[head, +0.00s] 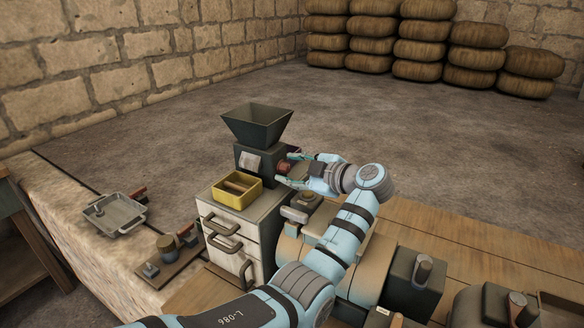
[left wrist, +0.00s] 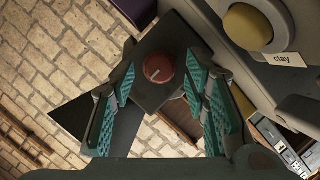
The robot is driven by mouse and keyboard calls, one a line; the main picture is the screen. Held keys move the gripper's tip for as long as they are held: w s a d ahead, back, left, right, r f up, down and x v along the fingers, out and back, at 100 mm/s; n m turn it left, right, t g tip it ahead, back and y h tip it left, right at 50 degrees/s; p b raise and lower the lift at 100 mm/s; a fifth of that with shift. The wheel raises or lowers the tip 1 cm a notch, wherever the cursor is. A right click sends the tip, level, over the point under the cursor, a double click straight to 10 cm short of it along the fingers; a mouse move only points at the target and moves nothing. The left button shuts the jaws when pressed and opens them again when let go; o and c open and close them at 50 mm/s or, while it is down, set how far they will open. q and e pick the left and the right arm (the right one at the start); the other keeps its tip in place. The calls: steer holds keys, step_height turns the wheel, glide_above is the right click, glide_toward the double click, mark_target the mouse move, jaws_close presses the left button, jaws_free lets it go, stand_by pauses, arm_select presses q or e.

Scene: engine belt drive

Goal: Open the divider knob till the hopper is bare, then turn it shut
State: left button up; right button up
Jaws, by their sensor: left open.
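The dark hopper (head: 257,122) stands on a dark divider body (head: 248,161) on top of a cabinet. Its dark inner walls show, but I cannot tell whether anything lies deep inside. The round red-brown knob (head: 285,167) is on the body's right side. In the left wrist view the knob (left wrist: 160,68) has a pale mark on its face. My left gripper (head: 292,169) is open, its teal fingers on either side of the knob; I cannot tell whether they touch it. A yellow two-part box (head: 221,195) sits in front of the divider body. My right gripper is out of view.
The cabinet (head: 226,230) has handled drawers. A grey pan (head: 117,216) and a small fixture (head: 168,256) lie to the left. Wooden planks and dark boxes (head: 409,281) fill the right foreground. A "clay" label (left wrist: 289,59) shows in the left wrist view.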

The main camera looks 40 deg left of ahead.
arm_select(q)
steer(key=shift+a, duration=0.2)
jaws_close()
stand_by(0.3)
steer(key=m+g, duration=0.1)
steer(key=m+b, duration=0.1)
steer(key=m, duration=0.1)
steer(key=shift+w+g+h, duration=0.2)
steer(key=shift+g+h, duration=0.1)
steer(key=shift+g, duration=0.1)
steer(key=shift+w+m+g+b, duration=0.1)
steer(key=shift+m+g+b, duration=0.5)
steer(key=shift+m+b, duration=0.3)
